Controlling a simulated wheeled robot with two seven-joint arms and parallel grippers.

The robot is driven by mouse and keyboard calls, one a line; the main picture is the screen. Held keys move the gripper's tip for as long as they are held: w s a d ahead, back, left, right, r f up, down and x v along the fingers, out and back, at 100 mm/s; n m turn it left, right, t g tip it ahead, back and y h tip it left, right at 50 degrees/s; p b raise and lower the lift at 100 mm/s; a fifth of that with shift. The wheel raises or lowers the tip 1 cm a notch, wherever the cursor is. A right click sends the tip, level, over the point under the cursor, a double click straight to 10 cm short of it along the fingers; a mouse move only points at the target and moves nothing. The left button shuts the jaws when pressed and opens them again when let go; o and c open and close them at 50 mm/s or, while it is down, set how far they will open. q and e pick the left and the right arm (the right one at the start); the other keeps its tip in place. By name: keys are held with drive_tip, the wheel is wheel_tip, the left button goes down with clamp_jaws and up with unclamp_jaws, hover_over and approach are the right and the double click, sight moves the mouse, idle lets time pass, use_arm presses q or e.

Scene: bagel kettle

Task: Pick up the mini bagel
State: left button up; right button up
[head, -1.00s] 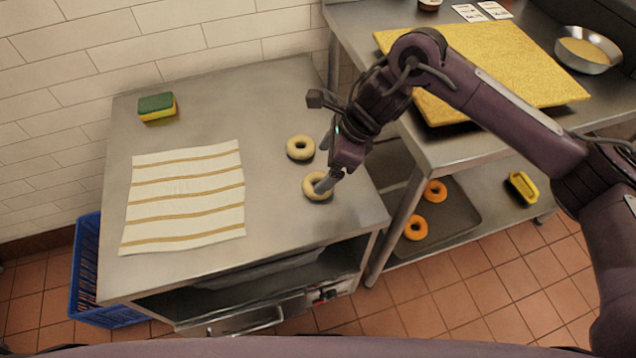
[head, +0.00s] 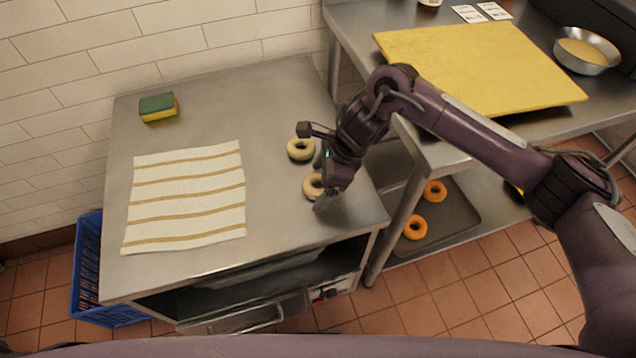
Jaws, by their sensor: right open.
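Two pale mini bagels lie on the steel counter, right of the striped cloth. The farther bagel (head: 300,149) lies flat, its right edge close to my gripper's wrist. The nearer bagel (head: 312,185) is partly covered by my right gripper (head: 322,188). The right gripper is open and low over the counter, one finger on the near side of this bagel and one at the far side. Whether the fingers touch the bagel cannot be told. My left gripper is not in view.
A striped cloth (head: 186,195) and a sponge (head: 158,107) lie left on the counter (head: 230,100). A yellow board (head: 480,65) and a metal bowl (head: 586,50) stand on the right table. Orange rings (head: 415,228) lie on a tray below.

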drive_tip(key=c, duration=1.1)
drive_tip(key=shift+o, duration=0.2)
drive_tip(key=shift+r, duration=0.1)
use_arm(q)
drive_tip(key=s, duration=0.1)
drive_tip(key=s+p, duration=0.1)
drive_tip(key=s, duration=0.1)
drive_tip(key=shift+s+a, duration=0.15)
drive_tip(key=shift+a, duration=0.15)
use_arm(e)
wheel_tip(320, 180, up, 20)
use_arm(q)
drive_tip(key=shift+p, duration=0.3)
